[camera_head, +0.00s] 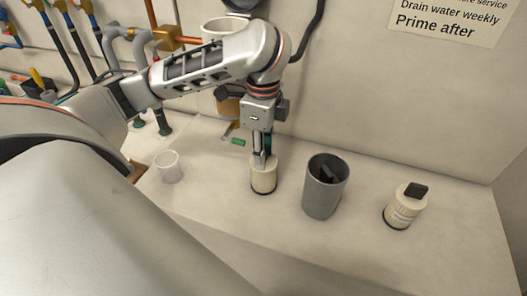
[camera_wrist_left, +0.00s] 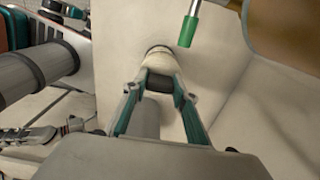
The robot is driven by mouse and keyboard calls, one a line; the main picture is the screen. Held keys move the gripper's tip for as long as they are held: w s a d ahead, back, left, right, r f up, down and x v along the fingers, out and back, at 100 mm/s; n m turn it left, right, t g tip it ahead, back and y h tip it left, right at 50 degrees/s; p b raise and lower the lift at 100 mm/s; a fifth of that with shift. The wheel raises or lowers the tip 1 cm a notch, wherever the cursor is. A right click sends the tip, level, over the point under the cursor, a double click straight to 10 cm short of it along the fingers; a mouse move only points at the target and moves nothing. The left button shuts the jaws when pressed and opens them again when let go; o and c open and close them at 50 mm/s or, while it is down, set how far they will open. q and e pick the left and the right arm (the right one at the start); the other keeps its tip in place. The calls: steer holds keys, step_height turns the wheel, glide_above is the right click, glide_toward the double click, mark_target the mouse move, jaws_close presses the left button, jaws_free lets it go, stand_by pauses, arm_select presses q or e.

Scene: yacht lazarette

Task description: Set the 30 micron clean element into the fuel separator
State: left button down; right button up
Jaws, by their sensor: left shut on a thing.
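My left gripper (camera_head: 262,158) points down and is shut on the top of a cream cylindrical filter element (camera_head: 263,179). In the left wrist view the fingers (camera_wrist_left: 160,88) sit on both sides of the element's dark top, with its cream rim (camera_wrist_left: 160,62) beyond. The element is upright, at or just above the bench; I cannot tell which. A second cream element (camera_head: 403,212) with a black piece on top stands at the right. The fuel separator (camera_head: 222,28) is on the wall, partly hidden by my left arm. I cannot read any micron rating. My right gripper is out of view.
A grey bin (camera_head: 318,200) with dark things inside stands right of the held element. A clear cup (camera_head: 168,168) stands to its left. Bare bench lies between the bin and second element.

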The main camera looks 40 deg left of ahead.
arm_select(q)
steer(key=c, duration=1.6)
jaws_free()
steer(key=shift+f, duration=0.1)
